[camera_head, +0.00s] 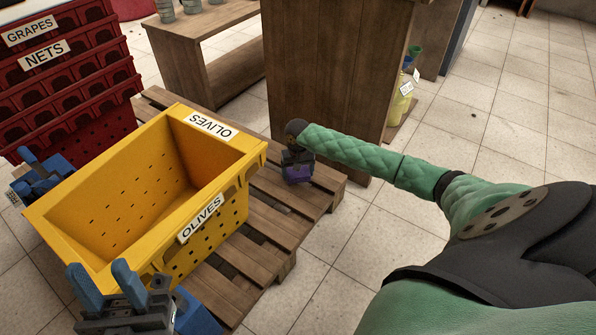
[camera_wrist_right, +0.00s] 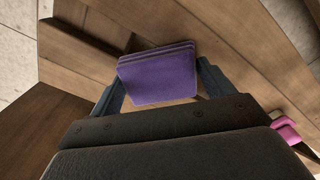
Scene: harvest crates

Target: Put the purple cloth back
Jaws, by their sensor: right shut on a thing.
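The folded purple cloth (camera_head: 298,173) is at the far right corner of the wooden pallet, and it also shows from close up in the right wrist view (camera_wrist_right: 158,76). My right gripper (camera_head: 297,162) is shut on the cloth, with one finger on each side of it. I cannot tell whether the cloth touches the wood. My left gripper (camera_head: 106,284) is at the bottom left, by the near corner of the yellow crate. Its two blue fingers stand apart with nothing between them, and its arm is hidden.
The empty yellow olive crate (camera_head: 150,262) stands on the pallet (camera_head: 262,232). Red crates (camera_head: 75,75) are stacked at the left, with an unclear blue item (camera_head: 50,172) below. A wooden cabinet (camera_head: 335,70) stands behind the cloth. A pink thing (camera_wrist_right: 287,130) shows in the wrist view.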

